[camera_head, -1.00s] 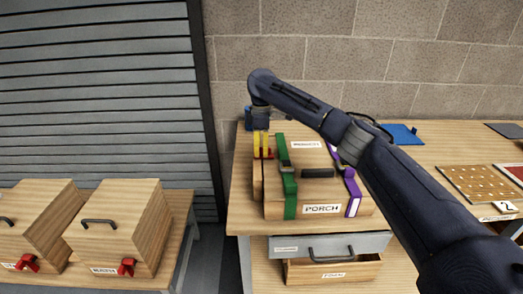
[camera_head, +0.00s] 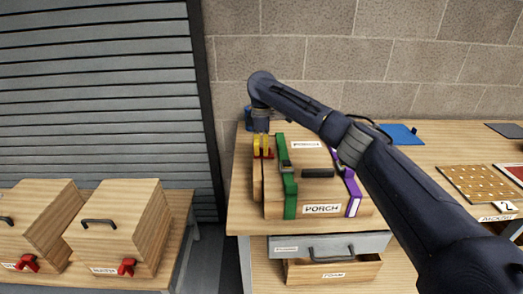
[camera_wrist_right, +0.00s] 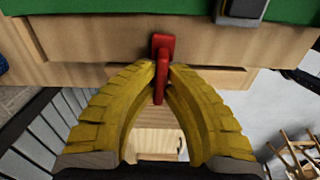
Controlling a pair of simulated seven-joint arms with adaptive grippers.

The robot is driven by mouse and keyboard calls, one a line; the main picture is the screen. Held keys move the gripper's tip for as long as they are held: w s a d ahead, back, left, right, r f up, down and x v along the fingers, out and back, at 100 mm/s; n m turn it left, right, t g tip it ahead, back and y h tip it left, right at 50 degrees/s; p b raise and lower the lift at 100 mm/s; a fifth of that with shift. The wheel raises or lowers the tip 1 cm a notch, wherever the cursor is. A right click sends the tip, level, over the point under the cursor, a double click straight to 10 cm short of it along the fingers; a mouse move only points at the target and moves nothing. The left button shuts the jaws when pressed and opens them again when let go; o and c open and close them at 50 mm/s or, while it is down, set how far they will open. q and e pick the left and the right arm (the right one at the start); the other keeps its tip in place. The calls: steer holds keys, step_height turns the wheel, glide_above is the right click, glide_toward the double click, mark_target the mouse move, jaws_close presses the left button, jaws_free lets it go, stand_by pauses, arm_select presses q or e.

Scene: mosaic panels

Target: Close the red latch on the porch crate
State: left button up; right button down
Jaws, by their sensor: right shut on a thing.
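The porch crate (camera_head: 322,190) is a wooden box on the bench, with a PORCH label on its front, a green strap (camera_head: 289,190) and a purple strap (camera_head: 354,195). My right gripper (camera_head: 263,153) has yellow fingers and reaches down at the crate's left side. In the right wrist view its fingers (camera_wrist_right: 167,85) are closed around the red latch (camera_wrist_right: 163,48), which stands out from the crate's wooden side. The lower part of the latch lies between the fingertips. A bit of red also shows below the fingers in the head view. My left gripper is not in view.
Two wooden boxes with red latches (camera_head: 126,267) stand on a lower bench at left. Below the crate are a grey drawer (camera_head: 290,245) and an open wooden drawer (camera_head: 300,272). A blue sheet (camera_head: 402,134) and a pegboard (camera_head: 480,184) lie at right.

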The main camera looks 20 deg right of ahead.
steer(key=shift+n, duration=0.5)
steer(key=c, duration=1.5)
jaws_free()
steer(key=shift+r, duration=6)
